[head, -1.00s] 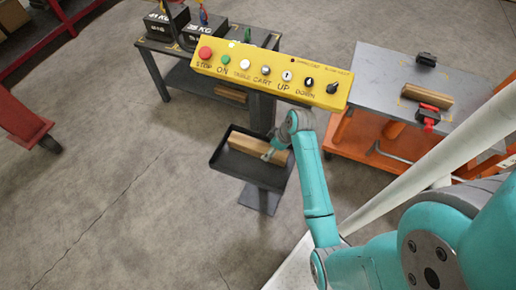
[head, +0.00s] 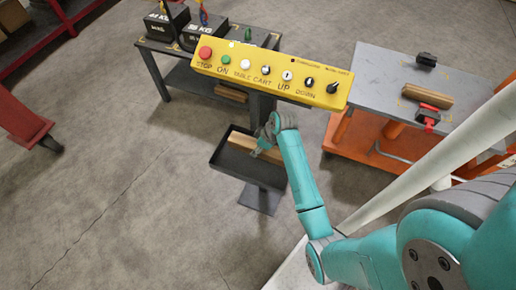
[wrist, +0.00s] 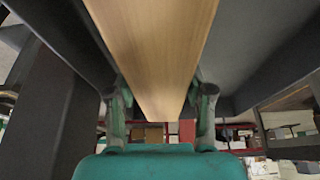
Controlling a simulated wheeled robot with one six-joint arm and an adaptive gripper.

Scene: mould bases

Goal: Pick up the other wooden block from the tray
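A tan wooden block (head: 240,139) lies in the dark tray (head: 226,165), which stands on a short pedestal. My gripper (head: 260,150) is down at the tray, over the block, and hides part of it. In the wrist view the block (wrist: 155,50) runs between the two fingers of my gripper (wrist: 161,92), with one finger along each side. The fingers stand apart, with narrow gaps beside the block lower down; contact at the tips is unclear.
A yellow control panel (head: 270,72) stands just behind the tray. A grey-topped orange cart (head: 385,75) at the right holds another wooden block (head: 427,96) and clamps. A dark table with weights (head: 165,25) is at the back.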

